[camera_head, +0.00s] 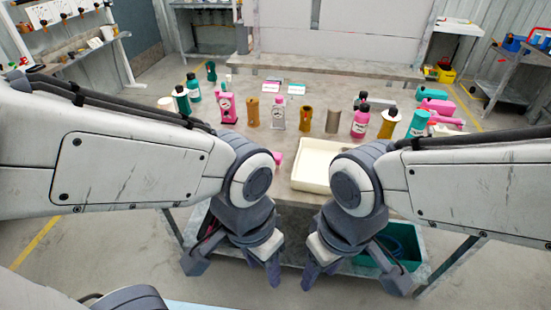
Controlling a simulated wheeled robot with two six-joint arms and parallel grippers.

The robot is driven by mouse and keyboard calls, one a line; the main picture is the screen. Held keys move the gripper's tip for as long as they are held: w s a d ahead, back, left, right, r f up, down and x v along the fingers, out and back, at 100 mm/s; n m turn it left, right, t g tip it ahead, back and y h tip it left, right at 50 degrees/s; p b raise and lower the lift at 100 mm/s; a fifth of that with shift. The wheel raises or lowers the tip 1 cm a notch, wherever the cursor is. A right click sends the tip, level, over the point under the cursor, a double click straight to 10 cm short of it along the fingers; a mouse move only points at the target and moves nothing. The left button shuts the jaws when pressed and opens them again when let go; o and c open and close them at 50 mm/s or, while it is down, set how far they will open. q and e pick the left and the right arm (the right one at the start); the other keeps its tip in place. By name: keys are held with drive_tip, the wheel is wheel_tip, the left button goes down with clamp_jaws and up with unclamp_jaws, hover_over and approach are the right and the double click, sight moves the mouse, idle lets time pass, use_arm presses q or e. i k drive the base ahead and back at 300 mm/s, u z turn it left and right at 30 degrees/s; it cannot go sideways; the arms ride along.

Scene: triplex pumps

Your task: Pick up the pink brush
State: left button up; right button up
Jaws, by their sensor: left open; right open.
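A small pink object (277,158) lies on the table just left of the cream tray (300,182). It is partly hidden by my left arm, and I cannot tell if it is the brush. Other pink items (440,106) lie at the right end of the table, too small to identify surely. My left gripper (233,268) is open and empty, in front of the table's near edge. My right gripper (350,278) is open and empty beside it, also in front of the table. Both point downward, apart from the pink objects.
Several bottles and cylinders stand across the table, including a pink bottle (361,122), a pink pump-like item (227,107) and a brown cylinder (305,118). A green bin (412,238) sits below the table at right. My arms cover the table's near left and right parts.

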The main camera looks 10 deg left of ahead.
sight(278, 157)
drive_tip(key=z, duration=0.55)
drive_tip(key=i, duration=0.85)
drive_tip(key=u, duration=2.05)
